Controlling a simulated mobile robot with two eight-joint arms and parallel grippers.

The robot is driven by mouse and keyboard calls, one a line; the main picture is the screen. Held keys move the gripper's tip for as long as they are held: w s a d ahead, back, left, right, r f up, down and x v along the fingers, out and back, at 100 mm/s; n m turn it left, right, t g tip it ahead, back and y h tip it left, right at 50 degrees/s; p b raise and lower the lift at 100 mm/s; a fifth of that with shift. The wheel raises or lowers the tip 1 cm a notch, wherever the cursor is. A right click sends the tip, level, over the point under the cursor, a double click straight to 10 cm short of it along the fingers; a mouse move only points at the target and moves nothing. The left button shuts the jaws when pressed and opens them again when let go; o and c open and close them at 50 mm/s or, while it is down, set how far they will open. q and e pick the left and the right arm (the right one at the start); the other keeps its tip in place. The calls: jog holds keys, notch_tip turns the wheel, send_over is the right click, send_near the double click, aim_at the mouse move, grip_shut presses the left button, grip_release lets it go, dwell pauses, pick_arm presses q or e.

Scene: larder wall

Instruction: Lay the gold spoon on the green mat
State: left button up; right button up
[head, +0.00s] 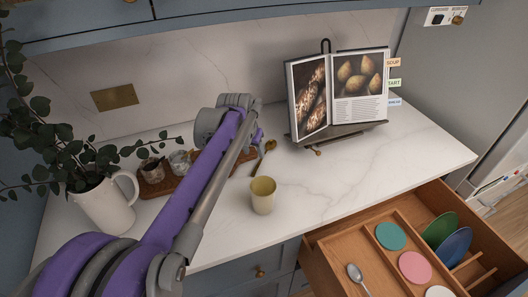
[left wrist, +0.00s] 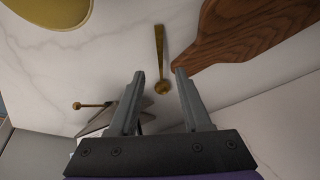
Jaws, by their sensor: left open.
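The gold spoon (head: 270,146) lies on the white marble counter between the wooden board and the book stand. In the left wrist view the spoon (left wrist: 159,50) has its bowl between my fingertips, with its handle pointing away. My left gripper (left wrist: 160,75) is open around the bowl end and holds nothing. In the head view the left gripper (head: 258,135) is partly hidden by its own wrist, close to the spoon. My right gripper is not in view.
A gold cup (head: 263,198) stands in front of the spoon. A wooden board (head: 185,184) with jars is at left, beside a white jug (head: 108,207). An open book on a stand (head: 340,132) is behind. The drawer (head: 348,215) also holds pink and blue discs and a silver spoon.

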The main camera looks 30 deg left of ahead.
aim_at(259, 162)
pick_arm(q)
jog(key=x, duration=0.2)
jog(key=shift+a+f, duration=0.1)
jog(key=shift+f, duration=0.2)
jog(key=x, duration=0.6)
jog(key=shift+w+r, duration=0.1)
jog(key=shift+w, duration=0.25)
grip_shut()
dwell(0.7)
